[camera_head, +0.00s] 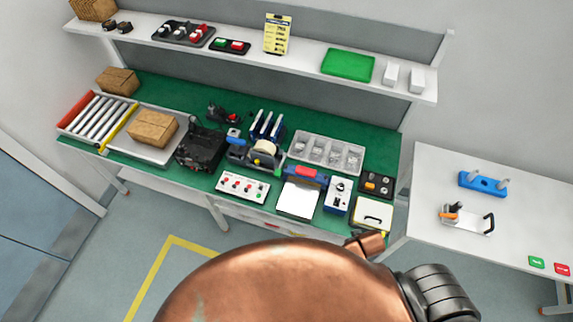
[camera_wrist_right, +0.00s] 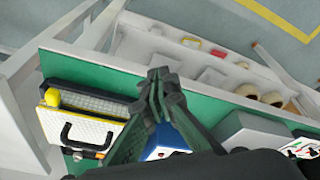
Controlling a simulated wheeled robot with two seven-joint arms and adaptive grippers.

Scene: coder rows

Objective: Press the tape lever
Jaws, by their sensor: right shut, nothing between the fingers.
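The tape dispenser (camera_head: 262,150) stands near the middle of the green bench, with a tan tape roll on top and a blue part at its left. I cannot tell for sure which part is its lever. My right gripper (camera_wrist_right: 160,76) is shut and empty in the right wrist view, above the front edge of the bench. It is beside a box with a black handle (camera_wrist_right: 88,132) and overlaps a blue object (camera_wrist_right: 166,140). The tape dispenser is not recognisable in that view. My copper arm fills the lower head view and the gripper is not clearly visible there. My left gripper is not in view.
A button panel (camera_head: 243,187), a white-topped device (camera_head: 298,199) and a blue-sided box (camera_head: 338,194) line the bench front. A black machine (camera_head: 200,148) stands left of the dispenser, blue upright holders (camera_head: 267,124) behind it, and a clear bin tray (camera_head: 326,153) to its right.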

